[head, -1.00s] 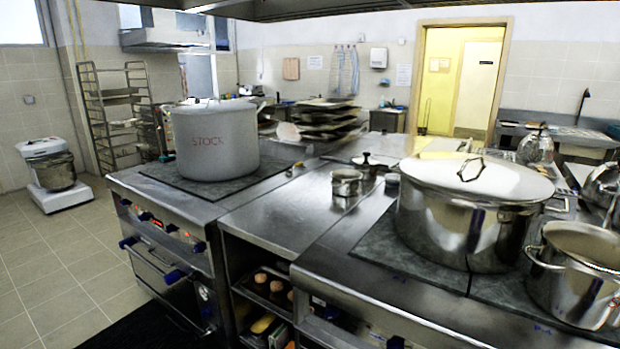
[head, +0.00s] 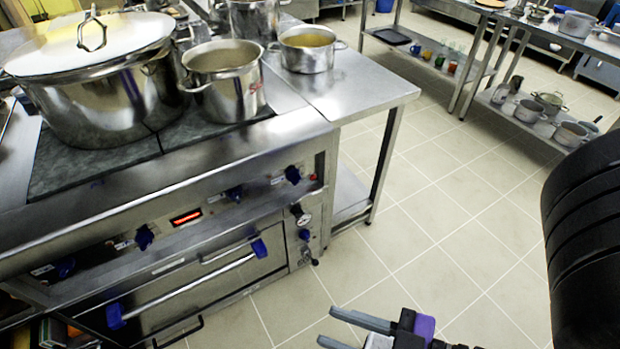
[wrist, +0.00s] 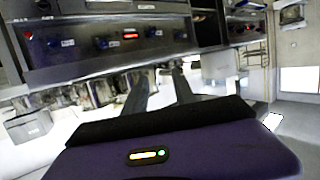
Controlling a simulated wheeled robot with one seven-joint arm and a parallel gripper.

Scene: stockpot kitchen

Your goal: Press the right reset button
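The stove front (head: 165,218) fills the left of the head view, with blue knobs and a lit red display (head: 186,217). A round gauge (head: 303,219) and a blue knob (head: 305,235) sit at the right end of the oven front. No part there is clearly readable as a reset button. My gripper (head: 328,327) is at the bottom of the head view, in front of the oven, its two grey fingers apart and empty. In the wrist view my gripper (wrist: 160,76) points toward a control panel (wrist: 90,52) with a small red round spot (wrist: 28,35) at its left.
A large lidded pot (head: 95,95) and an open pot (head: 225,85) stand on the stove. A steel side table (head: 365,92) adjoins it on the right. Shelves with pots stand at the upper right. The tiled floor (head: 430,215) between is clear.

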